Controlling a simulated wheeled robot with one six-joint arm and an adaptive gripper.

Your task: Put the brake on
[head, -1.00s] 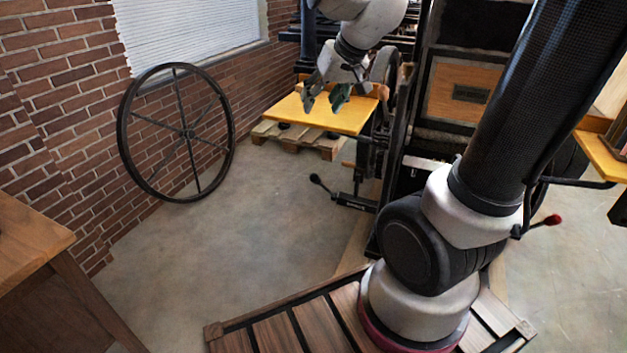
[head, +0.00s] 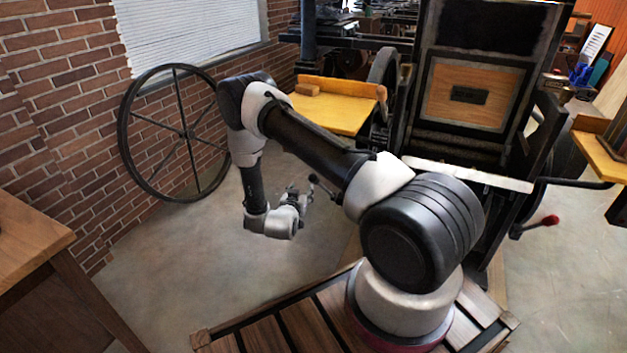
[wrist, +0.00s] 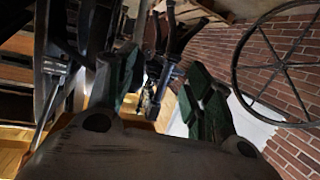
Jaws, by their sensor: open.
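The press (head: 475,95) stands at the back right. A lever with a black knob (head: 314,178) sticks out low on its left side; my gripper and arm hide most of its rod and its mount. I cannot tell whether this is the brake. My gripper (head: 301,193) is low over the floor, open, just below and left of the knob in the head view. In the wrist view its green-padded fingers (wrist: 160,78) are apart, with nothing visibly held. A labelled metal bracket (wrist: 54,67) with a thin rod is left of them.
A yellow feed board (head: 335,112) juts out left of the press. A large spoked wheel (head: 122,130) leans on the brick wall. A wooden table (head: 30,235) is at left; floor between is clear.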

